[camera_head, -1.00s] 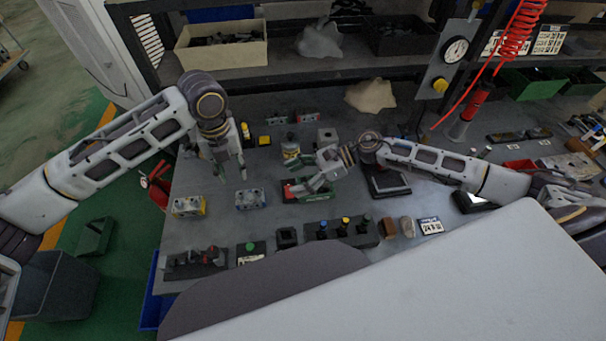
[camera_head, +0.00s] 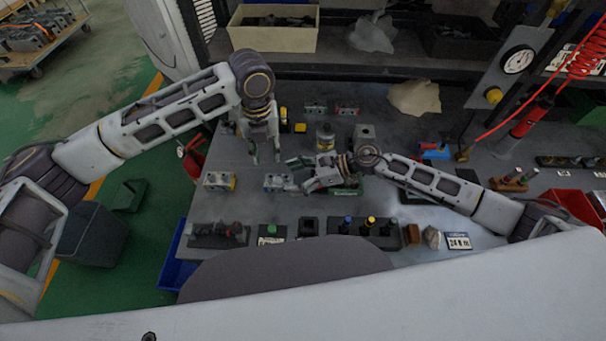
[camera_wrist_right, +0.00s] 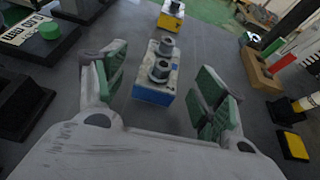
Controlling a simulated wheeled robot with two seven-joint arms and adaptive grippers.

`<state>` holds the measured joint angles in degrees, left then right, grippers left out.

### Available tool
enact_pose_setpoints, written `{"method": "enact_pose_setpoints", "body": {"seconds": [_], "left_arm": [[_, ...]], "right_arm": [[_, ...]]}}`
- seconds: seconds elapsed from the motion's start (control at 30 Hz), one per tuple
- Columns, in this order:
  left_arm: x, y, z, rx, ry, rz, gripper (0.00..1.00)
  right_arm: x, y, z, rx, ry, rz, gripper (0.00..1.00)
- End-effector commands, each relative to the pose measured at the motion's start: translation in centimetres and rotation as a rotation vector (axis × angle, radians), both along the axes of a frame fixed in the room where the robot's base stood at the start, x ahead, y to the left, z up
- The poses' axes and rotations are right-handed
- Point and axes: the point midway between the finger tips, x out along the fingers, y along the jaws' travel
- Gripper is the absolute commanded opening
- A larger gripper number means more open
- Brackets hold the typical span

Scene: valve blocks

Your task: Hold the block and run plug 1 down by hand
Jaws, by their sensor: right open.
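A valve block (camera_head: 279,183) with two upright grey plugs sits on the bench. In the right wrist view the block (camera_wrist_right: 153,92) shows a blue base and stands just beyond my right fingers, in line with the gap. My right gripper (camera_head: 297,174) is open and empty; its green-padded fingers (camera_wrist_right: 158,98) show at both sides. My left gripper (camera_head: 266,157) is open, fingers pointing down, above the bench behind the block. A second block (camera_head: 218,181), with a yellow base, stands left of it. Which plug is plug 1 cannot be told.
A row of fixtures, including a black stand with coloured knobs (camera_head: 348,226), lines the front edge. Bare bench lies around the block.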

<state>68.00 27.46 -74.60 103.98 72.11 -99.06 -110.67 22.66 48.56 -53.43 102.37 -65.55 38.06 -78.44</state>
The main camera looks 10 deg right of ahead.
Motion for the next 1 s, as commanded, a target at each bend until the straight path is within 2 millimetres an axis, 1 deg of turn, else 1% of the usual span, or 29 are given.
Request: {"method": "enact_pose_setpoints", "body": {"seconds": [0.17, 0.47, 0.97, 1.0], "left_arm": [[0.0, 0.0, 0.0, 0.0, 0.0, 0.0, 0.36], [0.0, 0.0, 0.0, 0.0, 0.0, 0.0, 0.36], [0.0, 0.0, 0.0, 0.0, 0.0, 0.0, 0.36], [0.0, 0.0, 0.0, 0.0, 0.0, 0.0, 0.4]], "right_arm": [[0.14, 0.67, -0.2, 0.001, -0.002, 0.0, 0.7], [0.15, 0.73, -0.25, 0.0, -0.001, -0.001, 0.7], [0.12, 0.7, -0.26, 0.0, -0.001, -0.001, 0.07], [0.12, 0.7, -0.26, 0.0, -0.001, -0.001, 0.06]]}}
